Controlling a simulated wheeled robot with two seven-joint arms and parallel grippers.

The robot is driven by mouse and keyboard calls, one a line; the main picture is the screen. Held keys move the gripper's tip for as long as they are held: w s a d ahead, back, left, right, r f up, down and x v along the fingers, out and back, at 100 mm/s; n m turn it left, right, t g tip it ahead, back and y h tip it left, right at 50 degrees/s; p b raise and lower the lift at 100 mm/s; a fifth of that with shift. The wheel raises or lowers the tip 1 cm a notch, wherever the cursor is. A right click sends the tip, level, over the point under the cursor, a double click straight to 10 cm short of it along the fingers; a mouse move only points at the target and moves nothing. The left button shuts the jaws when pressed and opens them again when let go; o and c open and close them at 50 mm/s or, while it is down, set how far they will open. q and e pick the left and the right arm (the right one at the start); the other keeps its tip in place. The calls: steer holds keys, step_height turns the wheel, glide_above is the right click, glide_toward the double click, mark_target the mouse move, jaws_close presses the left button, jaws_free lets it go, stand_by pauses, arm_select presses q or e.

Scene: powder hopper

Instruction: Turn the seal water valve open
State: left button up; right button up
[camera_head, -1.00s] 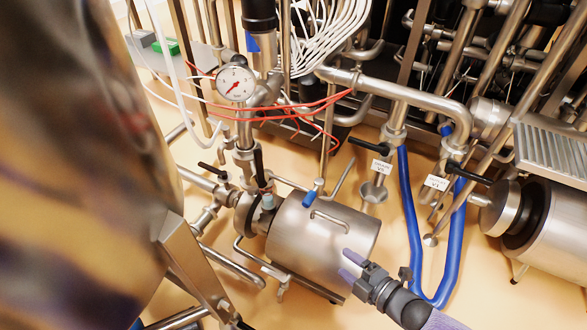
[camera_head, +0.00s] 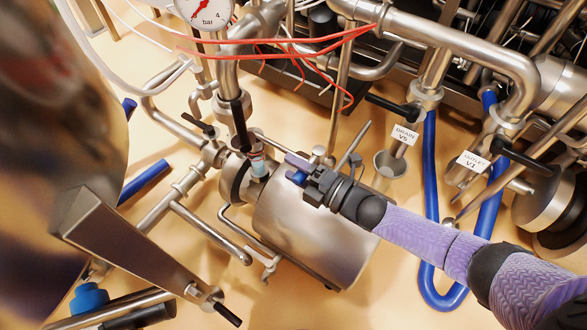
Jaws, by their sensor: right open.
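A small blue valve handle (camera_head: 299,178) shows at the top of the steel pump motor housing (camera_head: 312,235); I take it for the seal water valve, though no label on it is readable. My right gripper (camera_head: 296,168) reaches in from the lower right, over the housing. Its jaws are open, with the fingertips at the blue handle. I cannot tell whether they touch it. The gripper hides part of the handle and its small pipe. My left gripper is not in view.
Black-levered valves with tags "DRAIN V5" (camera_head: 404,135) and "OUTLET V1" (camera_head: 473,161) stand to the right. A blue hose (camera_head: 430,200) hangs below them. A pressure gauge (camera_head: 203,8) is at the top. A large steel vessel (camera_head: 50,130) fills the left edge.

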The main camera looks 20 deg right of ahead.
steer(key=shift+w+a, duration=0.1)
jaws_close()
stand_by(0.9)
stand_by(0.4)
